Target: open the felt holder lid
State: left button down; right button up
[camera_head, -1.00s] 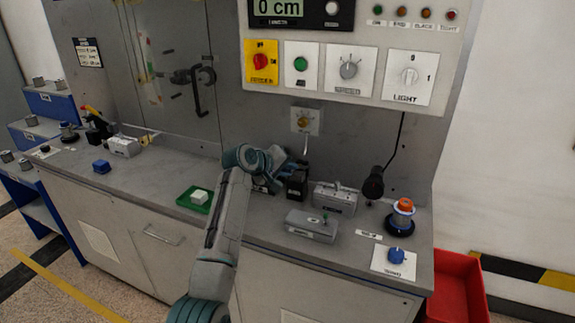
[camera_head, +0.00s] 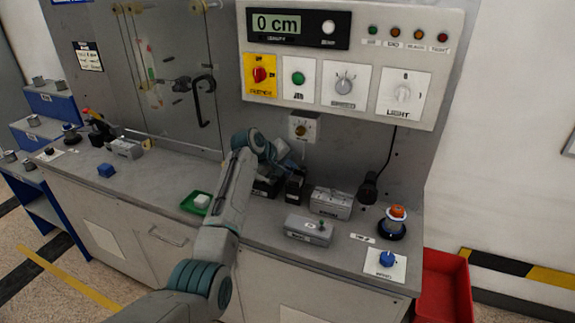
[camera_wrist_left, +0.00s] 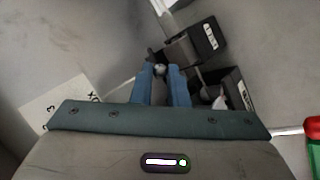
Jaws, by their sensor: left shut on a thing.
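Two small black boxes stand at the back of the bench, a left one (camera_head: 267,187) and a right one (camera_head: 294,186). I cannot tell from their labels which is the felt holder. My left gripper (camera_wrist_left: 160,72) is shut on a small grey round knob (camera_wrist_left: 160,69) beside a labelled black box (camera_wrist_left: 207,40). A second black box (camera_wrist_left: 237,88) shows a dark inside with something whitish in it. In the head view, my left wrist is above and behind the black boxes and hides part of them; its fingertips are not clear. My right gripper is not in view.
Grey boxes (camera_head: 331,203) (camera_head: 308,230) and an orange-topped button (camera_head: 397,212) stand to the right. The control panel (camera_head: 355,60) hangs above; the steel back wall is close behind.

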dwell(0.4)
pick_arm(q)
jog(key=c, duration=1.4)
grip_release()
jog(key=b+v, duration=0.2)
jog(key=v, duration=0.8)
jog(key=shift+r, duration=0.35)
jog(key=shift+s+a, duration=0.15)
